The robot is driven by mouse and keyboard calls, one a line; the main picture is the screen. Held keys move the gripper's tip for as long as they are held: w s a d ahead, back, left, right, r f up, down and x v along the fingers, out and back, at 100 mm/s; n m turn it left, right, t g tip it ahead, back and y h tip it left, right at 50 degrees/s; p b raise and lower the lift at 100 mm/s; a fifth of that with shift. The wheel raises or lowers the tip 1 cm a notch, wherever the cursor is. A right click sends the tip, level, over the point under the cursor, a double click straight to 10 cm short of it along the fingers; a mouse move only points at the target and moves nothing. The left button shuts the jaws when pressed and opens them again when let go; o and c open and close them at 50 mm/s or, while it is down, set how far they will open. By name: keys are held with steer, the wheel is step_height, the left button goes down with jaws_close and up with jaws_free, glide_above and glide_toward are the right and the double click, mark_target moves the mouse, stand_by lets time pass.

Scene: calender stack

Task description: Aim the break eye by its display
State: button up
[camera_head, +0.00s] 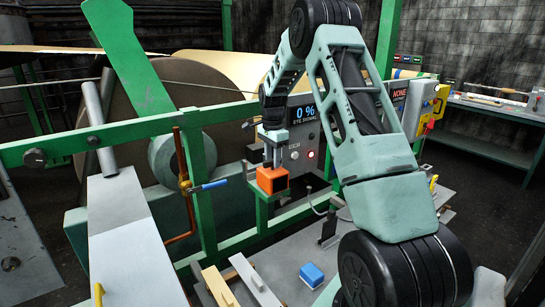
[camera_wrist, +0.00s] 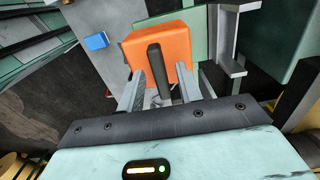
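The break eye is an orange block (camera_head: 272,180) on a green bracket. In the wrist view the orange block (camera_wrist: 150,43) has a black bar-shaped handle (camera_wrist: 160,68) rising from it. My gripper (camera_head: 273,160) is right above the block, pointing down. In the wrist view my gripper's two fingers (camera_wrist: 160,83) stand on either side of the handle, with a gap showing on both sides, so it is open. The display (camera_head: 304,114) reads 0 % with the label EYE SIGNAL. A red lamp (camera_head: 310,154) glows below it.
A green frame rail (camera_head: 110,133) and post run at the left, with a brass valve and blue lever (camera_head: 207,186) near the block. A blue block (camera_head: 312,275) lies on the grey table in front. A large paper roll (camera_head: 225,70) stands behind. A workbench (camera_head: 495,110) is at the right.

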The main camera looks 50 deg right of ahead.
jaws_close()
